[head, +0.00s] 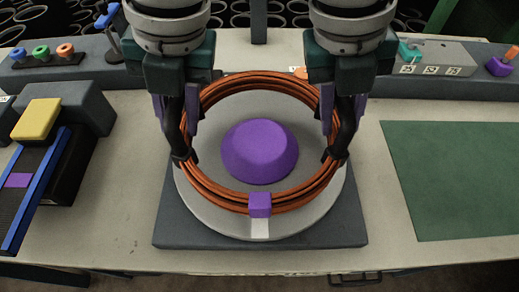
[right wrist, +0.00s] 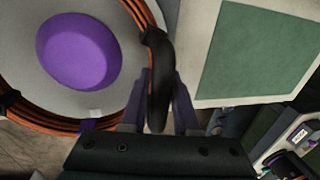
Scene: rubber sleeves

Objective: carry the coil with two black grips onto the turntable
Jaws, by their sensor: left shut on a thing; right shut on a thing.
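The orange coil (head: 226,200) is level over the round grey turntable (head: 180,200), its ring encircling the purple hub (head: 259,150) as seen from the head. It appears to be raised above the disc; the exact gap cannot be told. A purple tag (head: 260,205) on its front lines up with the turntable's pale mark (head: 259,229). My left gripper (head: 178,125) is shut on the left black grip (head: 180,150). My right gripper (head: 338,125) is shut on the right black grip (head: 344,140), which also shows between the fingers in the right wrist view (right wrist: 159,85).
A green mat (head: 460,175) lies on the right. A blue-railed track (head: 38,190) with a yellow block (head: 36,119) stands on the left. Colored parts on grey bases line the back at left and right. The bench in front of the mat is bare.

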